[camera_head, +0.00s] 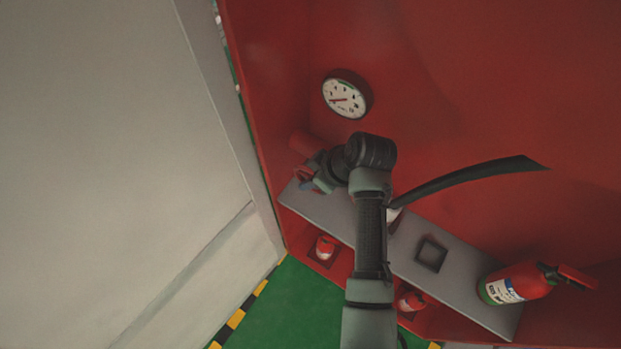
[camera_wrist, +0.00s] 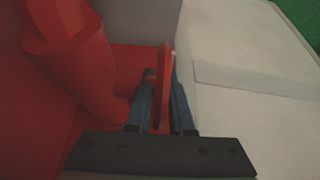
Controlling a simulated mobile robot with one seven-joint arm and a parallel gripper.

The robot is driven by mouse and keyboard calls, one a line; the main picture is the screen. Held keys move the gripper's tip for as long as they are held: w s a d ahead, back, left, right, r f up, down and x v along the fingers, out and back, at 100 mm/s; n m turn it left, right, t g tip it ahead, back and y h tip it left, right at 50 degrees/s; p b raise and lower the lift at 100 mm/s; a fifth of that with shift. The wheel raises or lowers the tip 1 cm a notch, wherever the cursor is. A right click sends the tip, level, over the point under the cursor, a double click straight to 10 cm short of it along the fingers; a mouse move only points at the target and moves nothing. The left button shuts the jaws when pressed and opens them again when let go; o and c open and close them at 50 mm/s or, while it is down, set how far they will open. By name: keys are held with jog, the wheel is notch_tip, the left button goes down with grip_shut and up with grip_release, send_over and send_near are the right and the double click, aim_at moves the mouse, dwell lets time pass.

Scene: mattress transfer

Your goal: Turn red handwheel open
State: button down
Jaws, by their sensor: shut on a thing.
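The red handwheel (camera_wrist: 165,88) shows edge-on in the wrist view as a thin upright red strip. My gripper (camera_wrist: 161,75) has its two dark blue-grey fingers closed on either side of this strip, gripping its rim. In the head view my gripper (camera_head: 312,178) is at the left end of the red cabinet, below a short red pipe (camera_head: 305,143). My wrist hides most of the handwheel there; only small red bits show by the fingers. How far the wheel is turned cannot be told.
A round white gauge (camera_head: 347,94) is on the red back wall. A grey shelf (camera_head: 458,287) carries a red extinguisher (camera_head: 520,284) at right. A black hose (camera_head: 470,178) crosses the wall. A pale panel (camera_head: 110,150) stands close at left. Green floor (camera_head: 290,310) lies below.

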jog(key=t+y+b, duration=0.2)
jog(key=b, duration=0.1)
jog(key=shift+f+y, duration=0.15)
jog(key=shift+y, duration=0.25)
jog(key=shift+w+t+y+b, duration=0.1)
jog(key=shift+t+y+b, duration=0.3)
jog(key=shift+b, duration=0.75)
jog(key=shift+r, duration=0.25)
jog(key=shift+r+y+b, duration=0.15)
jog(key=shift+y+b, duration=0.15)
jog(key=shift+y, duration=0.1)
jog(key=c, duration=0.8)
grip_release()
jog(key=b+v, duration=0.2)
jog(key=v, duration=1.1)
